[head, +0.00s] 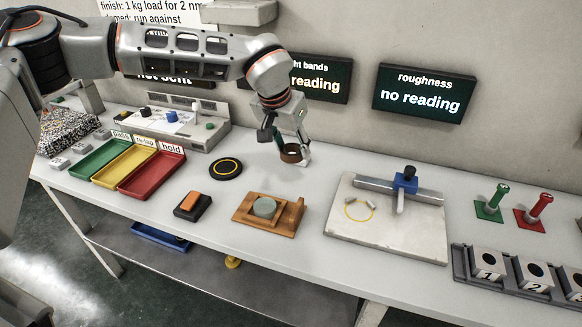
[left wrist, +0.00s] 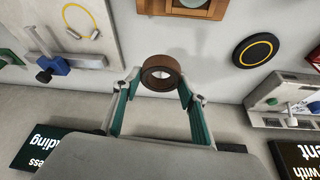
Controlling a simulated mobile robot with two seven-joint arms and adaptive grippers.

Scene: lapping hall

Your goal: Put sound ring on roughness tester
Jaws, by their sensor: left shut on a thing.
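A brown ring (head: 292,153) is held by my left gripper (head: 291,156) above the back part of the white table. In the left wrist view the ring (left wrist: 161,73) sits between the two green-padded fingers of the left gripper (left wrist: 160,85), which are shut on it. The roughness tester (head: 385,239) is a pale stone plate to the right of the gripper, with a yellow circle, small pale blocks and a blue-headed metal arm (head: 404,183). The plate also shows in the left wrist view (left wrist: 98,22). The roughness screen (head: 423,94) reads "no reading". My right gripper is not in view.
A wooden block (head: 288,219) with a grey-green disc and a black round pad (head: 226,168) stand near the gripper. Green, yellow and red trays (head: 152,174) lie left. Numbered blocks (head: 534,276) and green and red posts stand right.

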